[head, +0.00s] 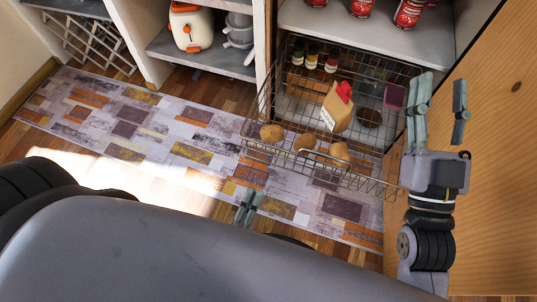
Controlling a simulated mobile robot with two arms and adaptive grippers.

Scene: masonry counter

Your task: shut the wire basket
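The wire basket (352,178) is pulled out of the cabinet at the right and stands out over the rug. It holds several brown potato-like items at the front, a tan carton with a red top (338,108), and small jars (311,58) at the back. My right gripper (442,82) is to the right of the basket, near the wooden door, with its fingers apart and nothing between them. My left gripper (249,198) is low in front of the basket, left of its front edge. My own body hides most of it, and its finger gap is unclear.
An open wooden door (490,150) stands at the right. Red cans (410,12) sit on the shelf above the basket. A patterned rug (130,125) covers the floor. A white and orange jug (191,26) stands on a shelf at left.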

